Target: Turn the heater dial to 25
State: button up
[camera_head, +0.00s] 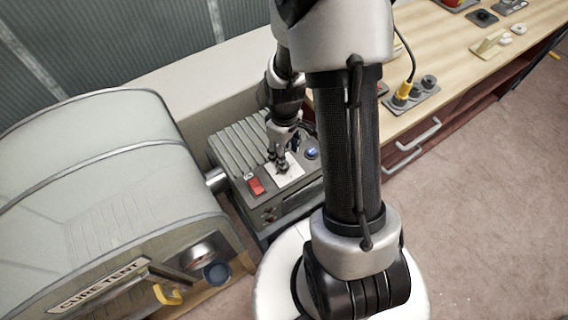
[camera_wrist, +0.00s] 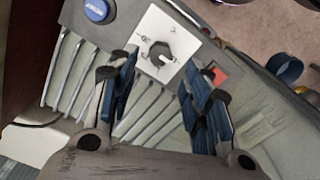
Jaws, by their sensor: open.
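The heater (camera_head: 235,150) is a grey ribbed box between the cure tent and the wooden bench. Its dial (camera_wrist: 160,54) is a dark knob on a white square plate (camera_wrist: 178,28) with marks around it; the numbers are too small to read. In the head view the plate (camera_head: 292,178) shows, with my gripper (camera_head: 283,166) just above it, hiding most of the dial. In the wrist view my gripper (camera_wrist: 158,88) is open and empty, its blue-padded fingers apart on either side, with the dial beyond the fingertips. I cannot tell whether a finger touches it.
A red switch (camera_head: 257,186) and a blue button (camera_head: 312,153) flank the plate on the heater. The cure tent (camera_head: 110,190) stands at left, with a blue knob (camera_head: 216,273) and yellow handle. The bench (camera_head: 455,60) at right carries sockets. Carpet is clear at right.

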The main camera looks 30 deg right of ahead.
notch_tip(320, 180, down, 6)
jog(key=shift+f+b, duration=0.2)
jog(key=shift+b, duration=0.7)
grip_shut()
